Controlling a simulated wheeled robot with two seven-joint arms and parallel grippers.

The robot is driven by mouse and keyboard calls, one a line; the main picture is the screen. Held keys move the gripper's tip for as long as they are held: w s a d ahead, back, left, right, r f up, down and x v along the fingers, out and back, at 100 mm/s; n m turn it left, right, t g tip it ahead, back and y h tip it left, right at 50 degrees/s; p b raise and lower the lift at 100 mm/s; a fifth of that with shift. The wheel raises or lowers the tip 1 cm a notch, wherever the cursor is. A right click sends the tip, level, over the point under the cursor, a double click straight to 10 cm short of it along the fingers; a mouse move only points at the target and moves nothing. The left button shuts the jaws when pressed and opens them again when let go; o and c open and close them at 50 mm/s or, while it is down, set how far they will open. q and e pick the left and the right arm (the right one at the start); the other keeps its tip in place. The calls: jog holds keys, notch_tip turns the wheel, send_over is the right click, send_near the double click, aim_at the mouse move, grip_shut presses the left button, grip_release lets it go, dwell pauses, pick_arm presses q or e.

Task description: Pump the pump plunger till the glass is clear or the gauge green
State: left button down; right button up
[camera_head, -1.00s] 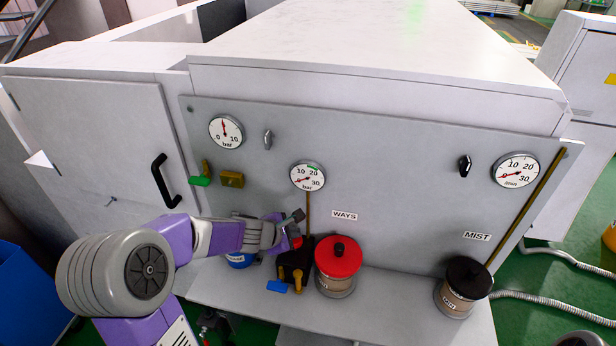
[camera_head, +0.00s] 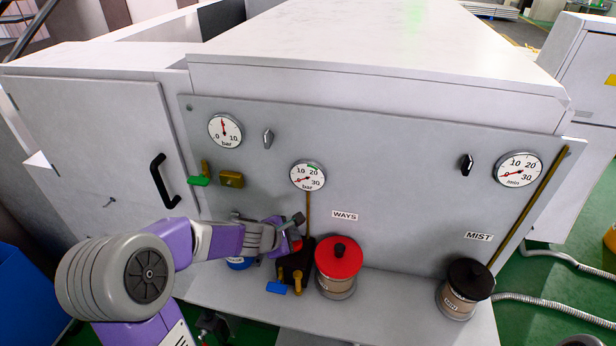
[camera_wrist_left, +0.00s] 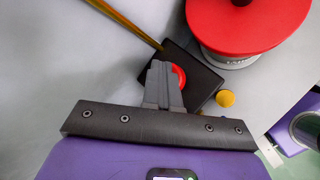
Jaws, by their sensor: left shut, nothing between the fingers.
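The pump is a dark block (camera_head: 297,268) at the back of the shelf under the middle gauge. Its red plunger knob (camera_head: 297,244) sits on top and also shows in the left wrist view (camera_wrist_left: 179,76). My left gripper (camera_head: 284,240) is shut and empty, with its fingertips (camera_wrist_left: 162,82) over the knob, partly covering it. I cannot tell whether they touch. The middle gauge (camera_head: 308,176), marked bar, has a green band at the upper right; its red needle points low left, outside the green. My right gripper is not in view.
The WAYS reservoir with a red lid (camera_head: 339,257) stands close right of the pump. A brass knob (camera_head: 298,284) and blue tag (camera_head: 277,288) are in front. The MIST reservoir (camera_head: 467,287) stands farther right, with free shelf between.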

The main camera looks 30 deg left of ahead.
pick_arm(q)
jog(key=shift+f+b, duration=0.4)
jog(key=shift+f, duration=0.1)
jog(key=shift+r, duration=0.1)
dwell(0.3)
jog(key=shift+r+p, duration=1.5)
jog(key=shift+r, duration=0.05)
notch_tip(320, 180, up, 6)
jog(key=p, duration=0.5)
jog(key=shift+p, duration=0.35)
jog(key=shift+f, duration=0.1)
